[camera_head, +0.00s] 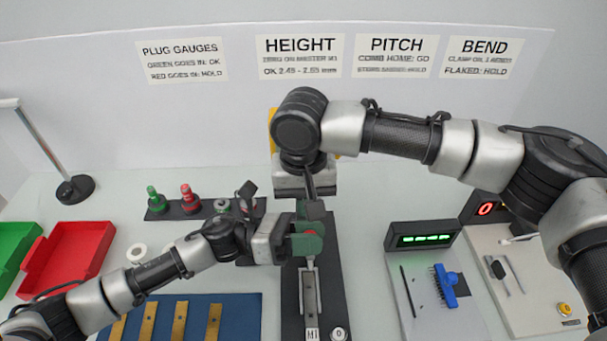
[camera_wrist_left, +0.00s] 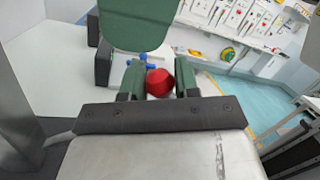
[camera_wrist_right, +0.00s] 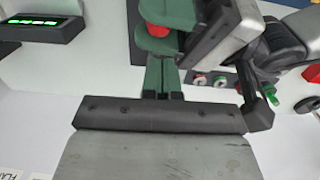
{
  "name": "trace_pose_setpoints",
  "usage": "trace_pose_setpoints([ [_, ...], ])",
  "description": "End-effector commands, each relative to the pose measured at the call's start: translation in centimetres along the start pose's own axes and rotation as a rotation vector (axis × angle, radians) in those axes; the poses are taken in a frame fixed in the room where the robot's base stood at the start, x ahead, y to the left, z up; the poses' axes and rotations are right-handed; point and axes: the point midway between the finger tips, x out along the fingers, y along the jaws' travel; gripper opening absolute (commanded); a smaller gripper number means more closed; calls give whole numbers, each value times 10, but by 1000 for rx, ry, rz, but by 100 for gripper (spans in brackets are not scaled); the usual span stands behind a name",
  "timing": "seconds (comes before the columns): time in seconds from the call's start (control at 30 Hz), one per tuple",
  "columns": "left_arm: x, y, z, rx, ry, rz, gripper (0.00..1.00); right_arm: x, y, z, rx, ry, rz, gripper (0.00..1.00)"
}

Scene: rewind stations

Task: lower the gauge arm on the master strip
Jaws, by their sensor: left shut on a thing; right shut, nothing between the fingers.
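The height gauge has a dark base (camera_head: 333,275) with a green body (camera_head: 306,246) below the HEIGHT sign. A metal strip (camera_head: 309,292) lies on the base, with an M1 label (camera_head: 312,334) at its near end. My left gripper (camera_head: 290,240) is at the green body, shut on a red round knob (camera_wrist_left: 159,82), seen between its fingers in the left wrist view. My right gripper (camera_head: 311,192) is shut and empty, just above the green body. The gauge arm's tip and its contact with the strip are hidden or too small to tell.
A blue mat (camera_head: 250,305) with several brass strips lies front left. A rack (camera_head: 160,209) with green and red plug gauges stands behind it. A red tray (camera_head: 70,255) is at the left. A lit green display (camera_head: 424,239) and blue comb (camera_head: 446,285) are at the right.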

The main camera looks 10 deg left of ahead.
Motion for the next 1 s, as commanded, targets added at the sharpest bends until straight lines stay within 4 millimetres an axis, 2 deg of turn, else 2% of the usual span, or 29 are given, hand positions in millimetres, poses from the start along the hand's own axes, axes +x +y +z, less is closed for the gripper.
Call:
trace_pose_setpoints([
  [0.2,-1,1,0,0,0,3,0,14,2,13,2,1,0,0],
  [0.6,0,1,0,0,0,3,0,17,2,15,2,-1,-1,0],
  [0.8,-1,1,1,0,-1,4,0,30,2,29,-1,-6,-1,0],
  [1.0,-1,2,4,2,-7,8,0,32,2,32,-6,-12,3,0],
])
